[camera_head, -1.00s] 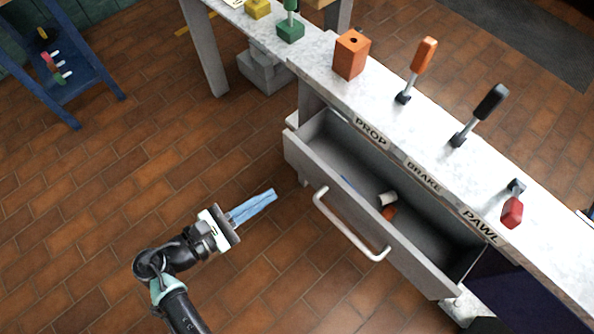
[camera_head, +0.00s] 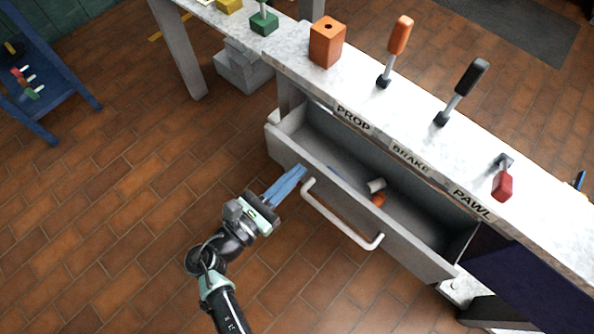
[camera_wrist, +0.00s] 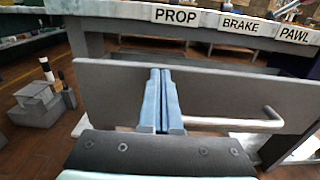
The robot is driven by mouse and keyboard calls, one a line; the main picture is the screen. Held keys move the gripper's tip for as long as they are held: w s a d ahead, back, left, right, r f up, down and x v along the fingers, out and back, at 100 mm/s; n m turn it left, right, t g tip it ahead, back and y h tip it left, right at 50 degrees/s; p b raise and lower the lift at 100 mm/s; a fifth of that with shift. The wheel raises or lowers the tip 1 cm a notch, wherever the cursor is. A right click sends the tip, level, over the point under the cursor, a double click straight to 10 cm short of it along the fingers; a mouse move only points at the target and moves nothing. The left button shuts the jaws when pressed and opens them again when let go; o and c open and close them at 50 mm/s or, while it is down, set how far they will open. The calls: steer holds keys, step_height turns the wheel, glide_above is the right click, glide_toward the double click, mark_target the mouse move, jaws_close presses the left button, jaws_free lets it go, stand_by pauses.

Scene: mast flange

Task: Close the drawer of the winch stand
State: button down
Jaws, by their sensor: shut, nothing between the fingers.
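The grey drawer (camera_head: 352,196) of the winch stand is pulled open below the white top (camera_head: 375,108). A few small items, one white and one orange, lie inside it. Its pale bar handle (camera_head: 341,222) runs along the front panel. My gripper (camera_head: 303,170) has its blue fingers shut and empty, with the tips at the drawer front, left of the handle. In the wrist view the shut fingers (camera_wrist: 160,75) overlap the drawer's front panel (camera_wrist: 108,85), and the handle (camera_wrist: 235,122) is to their right. I cannot tell whether the tips touch the panel.
On the top stand an orange block (camera_head: 327,46) and orange (camera_head: 398,40), black (camera_head: 468,80) and red (camera_head: 502,186) levers, labelled PROP, BRAKE and PAWL. A blue rack (camera_head: 45,80) stands far left. The tiled floor in front of the drawer is clear.

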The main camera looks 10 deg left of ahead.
steer(key=shift+w+d, duration=0.35)
steer(key=shift+w, duration=0.15)
steer(key=shift+w+d, duration=0.15)
steer(key=shift+w, duration=0.05)
steer(key=b+x, duration=0.1)
steer(key=x, duration=0.9)
steer(key=shift+r, duration=0.2)
steer(key=shift+d, duration=0.1)
steer(key=shift+r, duration=0.1)
